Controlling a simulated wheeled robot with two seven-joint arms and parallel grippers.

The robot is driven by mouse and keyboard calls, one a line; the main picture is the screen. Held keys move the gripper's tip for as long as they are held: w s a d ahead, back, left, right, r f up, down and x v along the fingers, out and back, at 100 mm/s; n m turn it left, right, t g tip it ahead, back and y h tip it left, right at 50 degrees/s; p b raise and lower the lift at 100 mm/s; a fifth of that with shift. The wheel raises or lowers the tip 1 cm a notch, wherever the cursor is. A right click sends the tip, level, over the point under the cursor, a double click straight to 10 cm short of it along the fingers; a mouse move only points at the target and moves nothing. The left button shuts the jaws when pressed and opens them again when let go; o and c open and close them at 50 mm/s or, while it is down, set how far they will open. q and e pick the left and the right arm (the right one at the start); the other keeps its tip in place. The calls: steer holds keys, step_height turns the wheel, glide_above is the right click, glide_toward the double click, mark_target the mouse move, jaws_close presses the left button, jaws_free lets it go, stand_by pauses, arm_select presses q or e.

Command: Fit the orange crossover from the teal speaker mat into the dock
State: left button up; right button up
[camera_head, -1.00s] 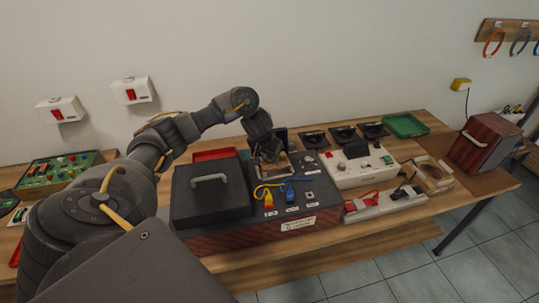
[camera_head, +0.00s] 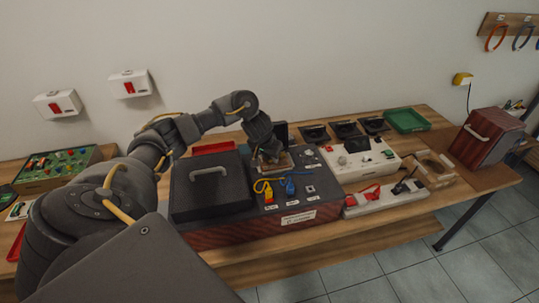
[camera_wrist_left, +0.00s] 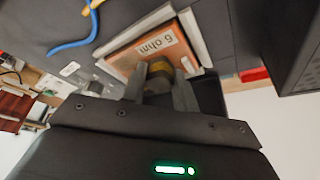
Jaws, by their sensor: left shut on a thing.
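The orange-brown crossover (camera_wrist_left: 150,48), a flat board marked "6 ohm", lies between pale rails of the dock (camera_wrist_left: 192,40) in the left wrist view. My left gripper (camera_wrist_left: 162,82) is shut on a dark and yellow-brown round part on the crossover. In the head view the left gripper (camera_head: 270,152) is over the dock area on top of the dark console (camera_head: 285,222), and the crossover (camera_head: 284,163) shows just below it. The gripper hides part of the board, so I cannot tell whether it is fully seated. My right gripper is out of view.
A black lidded box (camera_head: 210,195) with a grey handle stands just left of the dock. Blue and yellow cables (camera_head: 289,188) lie in front of it. A white panel box (camera_head: 360,165), dark speaker pieces (camera_head: 345,130) and a green tray (camera_head: 407,120) are to the right.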

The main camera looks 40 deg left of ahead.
arm_select(q)
steer(key=shift+f+b, duration=0.35)
steer(key=shift+f, duration=0.6)
steer(key=o, duration=1.1)
steer(key=shift+o, duration=0.2)
steer(key=shift+a, duration=0.1)
steer(key=shift+r, duration=0.15)
steer(key=shift+s+r, duration=0.15)
steer(key=shift+r, duration=0.1)
steer(key=p+v, duration=0.3)
steer(key=v, duration=0.7)
steer(key=shift+d+p, duration=0.25)
steer(key=shift+p, duration=0.1)
